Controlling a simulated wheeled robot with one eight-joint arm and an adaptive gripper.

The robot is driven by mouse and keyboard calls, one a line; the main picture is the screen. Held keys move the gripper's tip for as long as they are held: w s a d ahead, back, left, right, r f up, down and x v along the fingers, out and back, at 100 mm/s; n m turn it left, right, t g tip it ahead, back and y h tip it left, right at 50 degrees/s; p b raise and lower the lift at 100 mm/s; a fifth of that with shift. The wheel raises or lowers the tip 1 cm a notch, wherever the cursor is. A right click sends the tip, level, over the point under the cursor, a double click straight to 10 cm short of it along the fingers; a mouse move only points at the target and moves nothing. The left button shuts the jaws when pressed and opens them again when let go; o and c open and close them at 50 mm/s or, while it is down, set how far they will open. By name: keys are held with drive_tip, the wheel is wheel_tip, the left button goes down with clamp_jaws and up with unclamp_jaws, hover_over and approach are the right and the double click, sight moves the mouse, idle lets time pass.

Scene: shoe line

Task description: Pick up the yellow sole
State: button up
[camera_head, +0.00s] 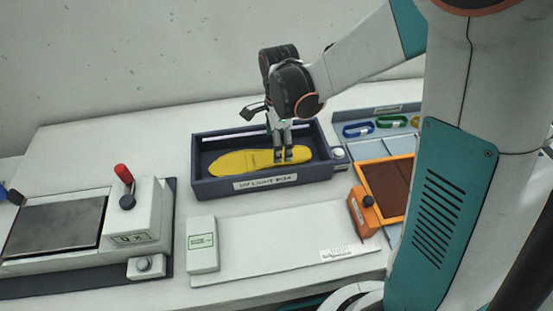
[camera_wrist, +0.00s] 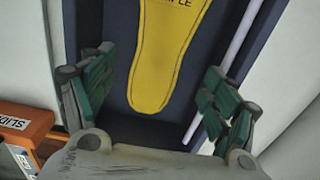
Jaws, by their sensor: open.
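The yellow sole (camera_head: 240,161) lies flat in the dark box (camera_head: 206,188) labelled as a UV light box. My gripper (camera_head: 283,155) points down over the right end of the sole. In the wrist view the narrower end of the sole (camera_wrist: 152,85) lies between the spread fingers, and my gripper (camera_wrist: 155,100) is open and empty, with a gap on both sides of the sole. The dark box floor and walls (camera_wrist: 85,25) surround the sole there. I cannot tell how high the fingertips are above the sole.
A white light tube (camera_wrist: 232,60) runs along one box wall. An orange-framed tray (camera_head: 378,161) stands right of the box, and a press with a red-knobbed lever (camera_head: 122,172) stands left. A white mat (camera_head: 290,240) and small white device (camera_head: 203,245) lie in front.

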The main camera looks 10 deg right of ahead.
drive_tip(key=f, duration=0.1)
drive_tip(key=f+b, duration=0.1)
drive_tip(key=f, duration=0.1)
drive_tip(key=f+b, duration=0.1)
drive_tip(key=shift+a+f, duration=0.3)
drive_tip(key=shift+f, duration=0.1)
drive_tip(key=shift+s, duration=0.1)
drive_tip(key=shift+c, duration=0.2)
drive_tip(key=c, duration=1.4)
drive_tip(key=shift+r, duration=0.15)
